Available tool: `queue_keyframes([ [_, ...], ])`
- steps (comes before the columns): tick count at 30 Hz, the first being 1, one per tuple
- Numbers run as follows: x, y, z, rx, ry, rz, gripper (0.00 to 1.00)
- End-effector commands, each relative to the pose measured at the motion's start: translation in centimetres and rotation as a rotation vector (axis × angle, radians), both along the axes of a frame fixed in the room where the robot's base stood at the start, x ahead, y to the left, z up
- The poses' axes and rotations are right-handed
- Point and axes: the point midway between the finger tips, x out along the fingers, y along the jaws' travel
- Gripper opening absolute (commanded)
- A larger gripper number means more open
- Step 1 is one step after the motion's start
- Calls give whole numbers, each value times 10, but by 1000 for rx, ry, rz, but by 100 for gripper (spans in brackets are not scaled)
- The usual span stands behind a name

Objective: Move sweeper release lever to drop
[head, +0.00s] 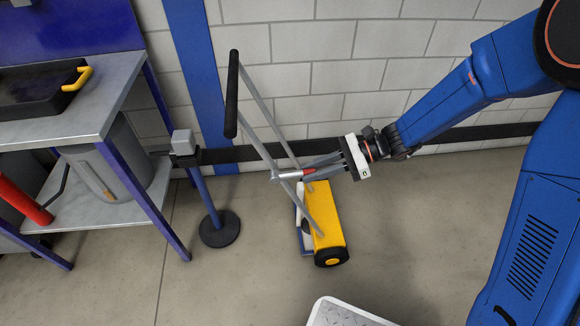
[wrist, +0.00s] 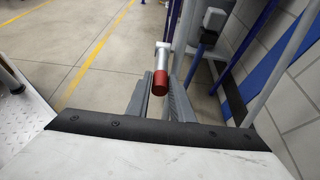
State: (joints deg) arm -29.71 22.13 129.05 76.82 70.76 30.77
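The sweeper (head: 327,215) stands on the floor in the head view, a yellow body with black wheels and a grey frame rising to a black handlebar (head: 232,95). Its release lever (head: 288,175), a silver rod with a red tip, sticks out from the frame toward my gripper (head: 308,172). In the wrist view the lever's red end (wrist: 159,84) points at the camera, between the two grey fingers of my gripper (wrist: 159,82). The fingers look apart, one on each side of the red tip; whether either touches it is hard to tell.
A workbench (head: 75,100) with a black tray (head: 35,90) and a bucket (head: 105,160) stands at left. A post with a round base (head: 218,229) stands between bench and sweeper. A block wall (head: 390,40) is behind. The floor in front is mostly clear.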

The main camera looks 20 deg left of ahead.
Motion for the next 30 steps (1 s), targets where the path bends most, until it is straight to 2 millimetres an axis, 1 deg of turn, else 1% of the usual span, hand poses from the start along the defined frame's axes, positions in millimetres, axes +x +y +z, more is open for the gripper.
queue_keyframes([
  [1, 0, 0, 0, 0, 0, 0, 33],
  [2, 0, 0, 1, 0, 0, 0, 40],
  [13, 2, -2, 3, 2, -1, -1, 41],
  [30, 25, -38, 21, 1, -2, -2, 41],
])
